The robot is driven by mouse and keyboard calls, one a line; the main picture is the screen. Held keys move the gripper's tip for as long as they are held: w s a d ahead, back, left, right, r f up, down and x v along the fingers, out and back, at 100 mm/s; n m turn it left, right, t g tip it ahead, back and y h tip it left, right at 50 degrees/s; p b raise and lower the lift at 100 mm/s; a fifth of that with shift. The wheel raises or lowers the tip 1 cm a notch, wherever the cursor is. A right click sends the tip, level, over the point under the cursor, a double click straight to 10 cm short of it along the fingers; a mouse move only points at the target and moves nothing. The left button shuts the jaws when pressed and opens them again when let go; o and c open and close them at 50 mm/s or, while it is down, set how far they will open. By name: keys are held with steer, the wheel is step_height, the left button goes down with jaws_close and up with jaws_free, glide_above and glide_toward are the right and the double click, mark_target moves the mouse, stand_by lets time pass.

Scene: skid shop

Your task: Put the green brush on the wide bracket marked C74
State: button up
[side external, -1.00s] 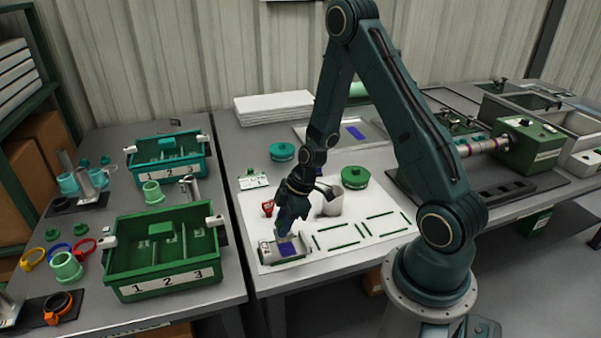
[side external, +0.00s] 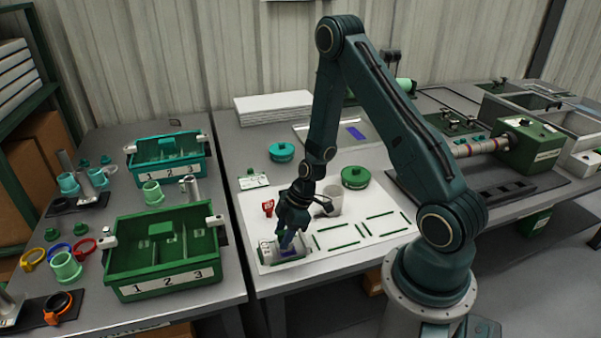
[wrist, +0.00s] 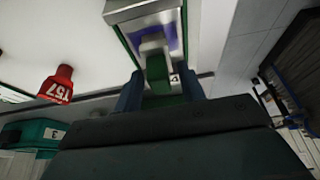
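The bracket (side external: 265,252) is a pale, shallow holder with a purple inside, at the front left of the white sheet. In the wrist view the bracket (wrist: 117,12) shows at the top, with part of a label ending in "4". My gripper (side external: 287,244) is down at the bracket, fingers pointing downward. In the wrist view a green piece with a grey block at its end, apparently the green brush (wrist: 160,76), sits between the blue fingers of my gripper (wrist: 160,92), over the bracket's purple inside. I cannot tell whether it touches the bracket.
A grey cup (side external: 334,203) and a green round lid (side external: 355,177) stand behind to the right. A green bin (side external: 165,285) is on the left table.

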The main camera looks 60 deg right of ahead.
steer(key=shift+o, duration=0.7)
steer(key=shift+r, duration=0.15)
steer(key=v, duration=1.2)
stand_by(0.4)
steer(key=s+a+r+m+h, duration=0.1)
steer(key=s+a+r+m, duration=0.15)
steer(key=r, duration=0.45)
steer(key=s+a+r+m+h, duration=0.1)
steer(key=a+r, duration=0.3)
steer(key=r, duration=0.3)
steer(key=s+a+r+m+t+h, duration=0.1)
steer(key=s+a+r+m+t, duration=0.1)
steer(key=s+a+r+m, duration=0.3)
steer(key=s+r, duration=0.4)
steer(key=s, duration=0.2)
steer(key=shift+s+r, duration=0.25)
steer(key=shift+r, duration=0.1)
